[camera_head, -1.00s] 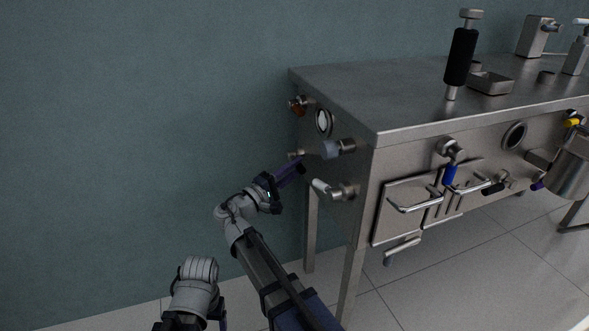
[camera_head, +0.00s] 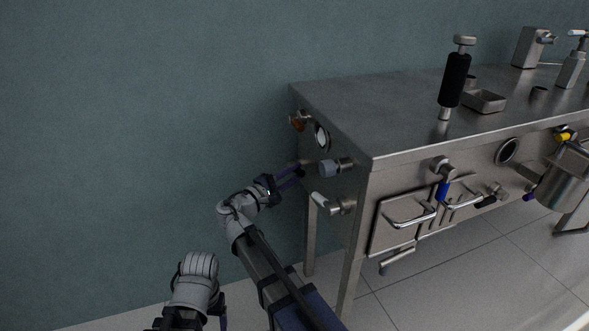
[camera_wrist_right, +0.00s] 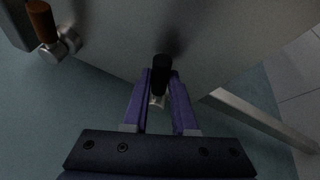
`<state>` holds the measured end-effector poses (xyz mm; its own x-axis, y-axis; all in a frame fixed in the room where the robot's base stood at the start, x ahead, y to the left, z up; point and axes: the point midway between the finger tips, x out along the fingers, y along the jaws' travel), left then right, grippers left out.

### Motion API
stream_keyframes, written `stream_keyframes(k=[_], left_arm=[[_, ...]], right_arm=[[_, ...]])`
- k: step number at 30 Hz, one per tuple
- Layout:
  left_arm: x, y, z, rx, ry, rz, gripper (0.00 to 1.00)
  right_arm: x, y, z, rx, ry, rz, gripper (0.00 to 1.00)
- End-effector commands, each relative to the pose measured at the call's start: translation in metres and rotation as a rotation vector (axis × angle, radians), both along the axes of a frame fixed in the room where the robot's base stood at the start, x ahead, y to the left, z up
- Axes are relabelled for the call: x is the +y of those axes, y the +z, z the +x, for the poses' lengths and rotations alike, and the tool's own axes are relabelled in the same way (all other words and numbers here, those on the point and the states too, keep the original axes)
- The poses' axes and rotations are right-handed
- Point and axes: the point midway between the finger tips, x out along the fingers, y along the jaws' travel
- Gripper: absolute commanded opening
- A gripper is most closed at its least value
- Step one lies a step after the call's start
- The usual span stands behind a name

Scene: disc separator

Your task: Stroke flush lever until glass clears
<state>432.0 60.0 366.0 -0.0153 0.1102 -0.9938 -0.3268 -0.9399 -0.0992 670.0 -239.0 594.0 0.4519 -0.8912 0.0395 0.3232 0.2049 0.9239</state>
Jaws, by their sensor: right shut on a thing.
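My right gripper (camera_head: 301,172) is at the side panel of the steel separator. In the right wrist view its purple fingers (camera_wrist_right: 160,82) are shut on a short lever with a black grip (camera_wrist_right: 161,62) and a metal end, apparently the flush lever. The grip sits between the fingertips, close to the panel. A round sight glass (camera_head: 321,137) is on the same panel above my gripper; its inside is too small to judge. My left arm's wrist (camera_head: 197,280) is low at the left; its jaws are mostly out of frame.
Near the held lever are an orange-brown handle (camera_head: 297,122), a grey knob (camera_head: 328,169) and a white-tipped handle (camera_head: 321,199). Floor to the left is clear.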

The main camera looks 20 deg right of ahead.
Motion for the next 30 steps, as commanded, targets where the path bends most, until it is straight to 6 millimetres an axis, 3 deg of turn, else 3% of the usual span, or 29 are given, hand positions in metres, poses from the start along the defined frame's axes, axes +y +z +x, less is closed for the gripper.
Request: stream_keyframes(k=[3, 12, 30], left_arm=[[0.000, 0.018, 0.000, 0.001, 0.000, 0.000, 0.75], [0.000, 0.037, -0.001, 0.003, 0.000, 0.001, 0.75], [0.000, 0.042, -0.001, 0.003, 0.000, 0.001, 0.75]], right_arm=[[0.000, 0.011, 0.002, 0.082, 0.001, -0.003, 0.00], [0.001, 0.016, 0.006, 0.226, 0.001, -0.010, 0.00], [0.001, 0.016, 0.008, 0.278, 0.001, -0.011, 0.00]])
